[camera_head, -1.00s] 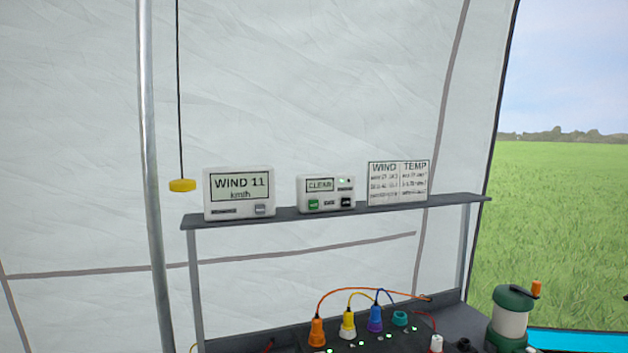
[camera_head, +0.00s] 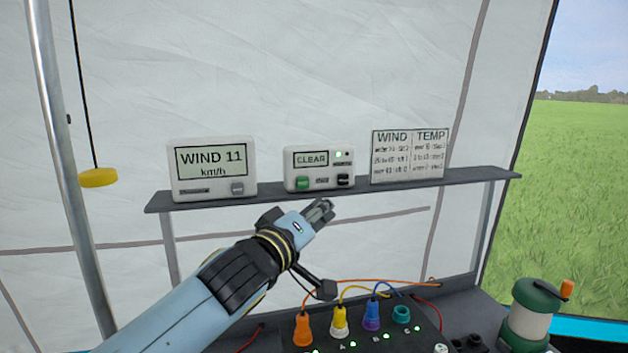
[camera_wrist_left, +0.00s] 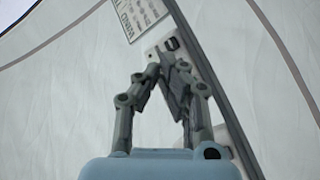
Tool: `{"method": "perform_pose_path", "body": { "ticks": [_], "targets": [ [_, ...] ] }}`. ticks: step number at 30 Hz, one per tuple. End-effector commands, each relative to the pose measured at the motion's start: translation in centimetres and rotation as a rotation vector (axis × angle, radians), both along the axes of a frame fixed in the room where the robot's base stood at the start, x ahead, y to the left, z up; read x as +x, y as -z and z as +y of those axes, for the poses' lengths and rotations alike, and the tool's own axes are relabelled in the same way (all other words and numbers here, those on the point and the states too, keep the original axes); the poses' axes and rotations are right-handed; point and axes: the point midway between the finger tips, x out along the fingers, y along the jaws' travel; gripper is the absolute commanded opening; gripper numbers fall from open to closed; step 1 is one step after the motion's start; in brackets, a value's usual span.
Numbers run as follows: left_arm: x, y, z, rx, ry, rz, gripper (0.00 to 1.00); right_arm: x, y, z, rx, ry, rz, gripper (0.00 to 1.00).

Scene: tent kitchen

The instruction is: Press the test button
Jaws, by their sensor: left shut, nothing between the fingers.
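A white box (camera_head: 319,168) with a screen reading CLEAR stands on the shelf. It has a green button (camera_head: 303,183) at its lower left, a black button (camera_head: 344,181) at its lower right and a small lit green light at top right. The small labels are too blurred to read, so I cannot tell which is the test button. My left gripper (camera_head: 325,208) is shut and empty, just below the shelf's front edge and under the box. In the left wrist view its fingertips (camera_wrist_left: 167,62) overlap the white box near a dark button (camera_wrist_left: 171,44). My right gripper is not in view.
The grey shelf (camera_head: 460,182) also carries a WIND 11 display (camera_head: 212,168) and a WIND/TEMP card (camera_head: 409,156). A metal pole (camera_head: 66,160) and hanging yellow float (camera_head: 98,178) are at left.

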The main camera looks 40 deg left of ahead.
Motion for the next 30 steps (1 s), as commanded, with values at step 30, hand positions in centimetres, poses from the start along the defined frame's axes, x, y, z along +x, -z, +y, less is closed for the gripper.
{"method": "perform_pose_path", "body": {
  "ticks": [30],
  "targets": [
    [5.2, 0.1, 6.1, 0.001, 0.000, 0.001, 0.00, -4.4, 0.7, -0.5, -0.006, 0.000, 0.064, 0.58]
  ]
}}
